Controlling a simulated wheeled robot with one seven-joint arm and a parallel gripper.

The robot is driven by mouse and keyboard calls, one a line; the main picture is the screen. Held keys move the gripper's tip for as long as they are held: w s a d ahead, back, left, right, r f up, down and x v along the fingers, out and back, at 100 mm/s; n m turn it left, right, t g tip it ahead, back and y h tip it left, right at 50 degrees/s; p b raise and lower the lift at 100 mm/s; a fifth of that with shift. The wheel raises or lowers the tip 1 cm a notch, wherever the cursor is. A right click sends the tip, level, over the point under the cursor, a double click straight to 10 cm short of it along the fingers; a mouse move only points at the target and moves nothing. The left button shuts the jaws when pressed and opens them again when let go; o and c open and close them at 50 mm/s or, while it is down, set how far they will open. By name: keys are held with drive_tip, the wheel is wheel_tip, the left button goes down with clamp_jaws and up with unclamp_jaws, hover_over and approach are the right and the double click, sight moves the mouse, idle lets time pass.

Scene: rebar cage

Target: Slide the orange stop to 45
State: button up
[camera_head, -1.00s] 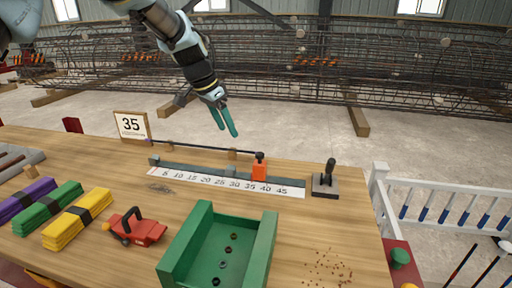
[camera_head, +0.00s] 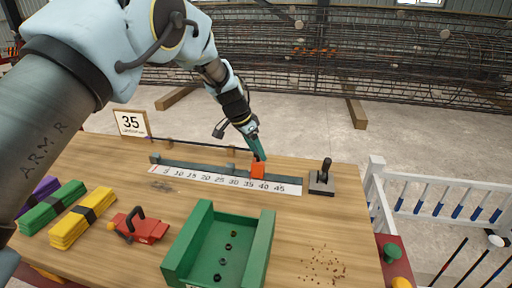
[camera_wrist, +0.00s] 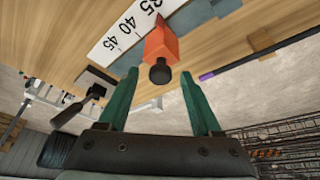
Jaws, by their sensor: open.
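A black-handled tool on a dark base (camera_head: 322,180) stands right of the scale. A green tray (camera_head: 191,244), a red tool (camera_head: 140,227) and colored bundles (camera_head: 82,218) lie in front.

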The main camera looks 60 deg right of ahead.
clamp_jaws()
idle(0.6)
idle(0.9)
